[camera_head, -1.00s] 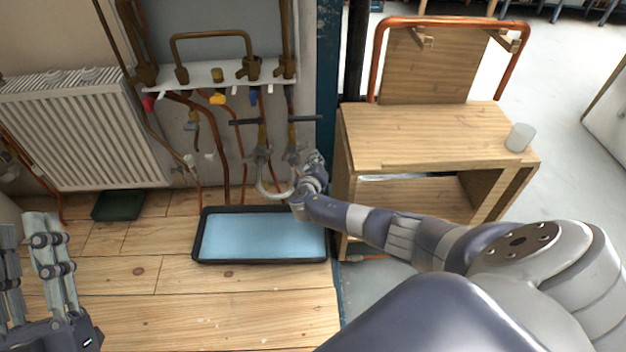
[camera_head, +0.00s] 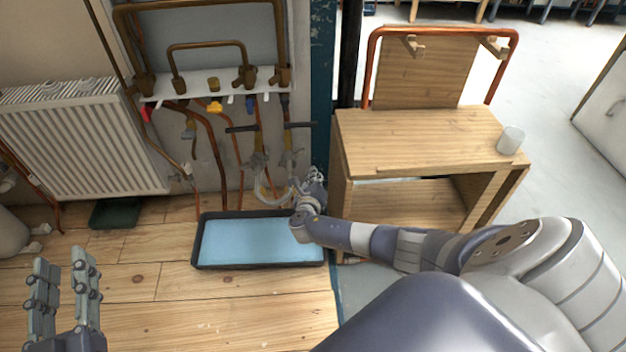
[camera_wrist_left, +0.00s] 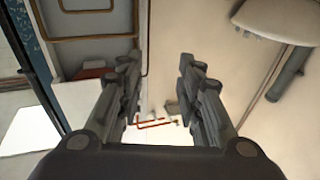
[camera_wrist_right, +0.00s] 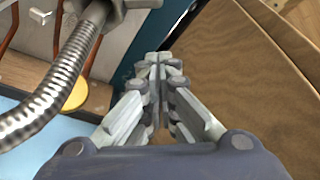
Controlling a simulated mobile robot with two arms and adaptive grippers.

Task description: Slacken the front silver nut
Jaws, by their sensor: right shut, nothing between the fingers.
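A ribbed silver hose (camera_wrist_right: 65,75) runs along the left of the right wrist view, with a grey metal fitting (camera_wrist_right: 108,8) at its upper end. I cannot tell whether this fitting is the front silver nut. In the head view the valves and pipes (camera_head: 259,160) hang below the white manifold, too small to single out the nut. My right gripper (camera_head: 315,178) is beside their lower end, at the right; in the right wrist view (camera_wrist_right: 158,62) its fingers are shut together and empty, apart from the hose. My left gripper (camera_head: 62,262) is open and empty over the floor at left.
A black tray with a blue inside (camera_head: 197,245) lies on the wooden floor below the pipes. A wooden bench (camera_head: 430,135) stands right of the blue post (camera_head: 322,70). A white radiator (camera_head: 75,140) is at left. The floor in front of the tray is clear.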

